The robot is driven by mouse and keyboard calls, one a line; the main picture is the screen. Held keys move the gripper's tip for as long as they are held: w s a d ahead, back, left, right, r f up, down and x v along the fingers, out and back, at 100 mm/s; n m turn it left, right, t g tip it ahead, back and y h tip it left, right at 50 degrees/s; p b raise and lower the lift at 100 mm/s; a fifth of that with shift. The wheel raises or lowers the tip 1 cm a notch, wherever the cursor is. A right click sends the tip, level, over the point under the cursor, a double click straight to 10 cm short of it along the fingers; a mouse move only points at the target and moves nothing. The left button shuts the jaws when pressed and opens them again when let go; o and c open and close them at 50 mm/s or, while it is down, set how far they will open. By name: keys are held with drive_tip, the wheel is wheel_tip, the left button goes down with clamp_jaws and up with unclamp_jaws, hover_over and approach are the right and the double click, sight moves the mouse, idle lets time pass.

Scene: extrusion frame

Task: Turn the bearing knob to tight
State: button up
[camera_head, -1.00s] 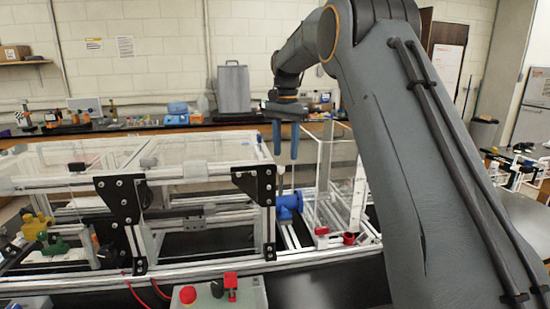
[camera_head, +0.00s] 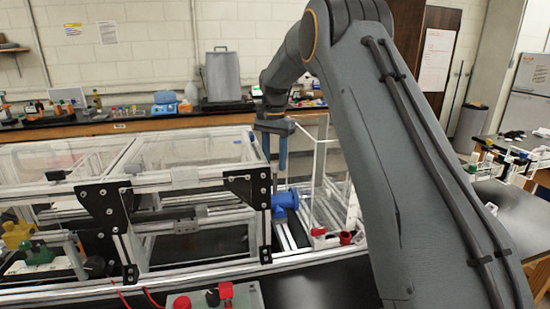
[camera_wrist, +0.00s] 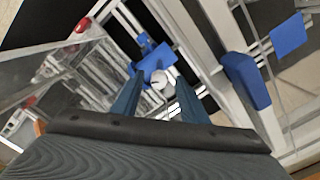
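A blue bearing block (camera_head: 286,199) sits on the frame rail, right of the black corner plate. In the wrist view it is a blue body (camera_wrist: 152,56) with a pale round knob (camera_wrist: 159,78) facing the camera. My gripper (camera_head: 275,167) points down above the block in the head view. In the wrist view my gripper (camera_wrist: 158,88) has its two blue fingers apart, with the knob showing in the gap between them. I cannot tell whether the fingertips reach down around the knob. The knob's marking cannot be read.
A black corner plate (camera_head: 247,192) and clear-panelled frame stand left of the block. Red-capped parts (camera_head: 318,232) lie to its right. A control box with a red button (camera_head: 181,302) is at the front. In the wrist view a blue bracket (camera_wrist: 246,80) is on the right.

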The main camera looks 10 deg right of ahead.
sight(275, 165)
drive_tip(key=shift+d+f, duration=0.1)
drive_tip(key=shift+f, duration=0.15)
drive_tip(key=shift+c, duration=0.5)
clamp_jaws()
drive_tip(key=shift+m+b, duration=0.8)
drive_tip(key=shift+m, duration=1.5)
drive_tip(key=shift+r, duration=0.1)
drive_tip(key=shift+o, duration=0.5)
unclamp_jaws()
drive_tip(key=shift+r+b, duration=1.55)
drive_tip(key=shift+r, duration=2.35)
